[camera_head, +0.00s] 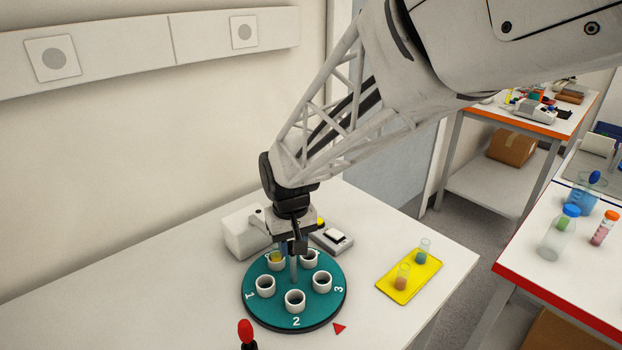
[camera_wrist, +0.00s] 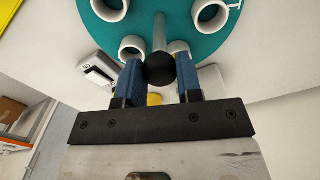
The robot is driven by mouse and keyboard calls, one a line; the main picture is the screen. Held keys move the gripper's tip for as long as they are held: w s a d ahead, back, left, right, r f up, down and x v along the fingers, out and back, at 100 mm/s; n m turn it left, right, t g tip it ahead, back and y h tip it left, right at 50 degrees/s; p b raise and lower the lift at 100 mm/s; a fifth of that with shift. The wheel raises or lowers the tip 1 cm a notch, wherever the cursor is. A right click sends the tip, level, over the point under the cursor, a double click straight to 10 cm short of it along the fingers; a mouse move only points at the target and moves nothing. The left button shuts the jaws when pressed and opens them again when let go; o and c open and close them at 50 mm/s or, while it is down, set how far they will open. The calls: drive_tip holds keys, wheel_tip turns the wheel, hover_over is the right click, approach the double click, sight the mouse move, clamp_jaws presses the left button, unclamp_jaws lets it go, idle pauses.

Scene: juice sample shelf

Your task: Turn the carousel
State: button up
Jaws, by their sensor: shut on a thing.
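The carousel (camera_head: 270,312) is a teal disc on the white table, with a ring of white cups and the numbers 1, 2 and 3 on its rim. Number 2 faces the front, 1 is at the left and 3 at the right. A thin grey post (camera_head: 293,270) rises from its middle, topped by a black ball knob (camera_wrist: 159,69). My gripper (camera_head: 294,248) is above the disc with its blue fingers shut on the knob, one finger on each side. One rear cup (camera_head: 276,262) holds something yellow. The gripper partly hides the rear of the disc.
A red triangle (camera_head: 339,328) lies on the table by the disc's front right edge, between 2 and 3. A yellow tray (camera_head: 402,291) with two vials is at the right. A white box (camera_head: 246,236) and a small device (camera_head: 332,240) stand behind. A red-topped object (camera_head: 246,332) is in front.

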clamp_jaws()
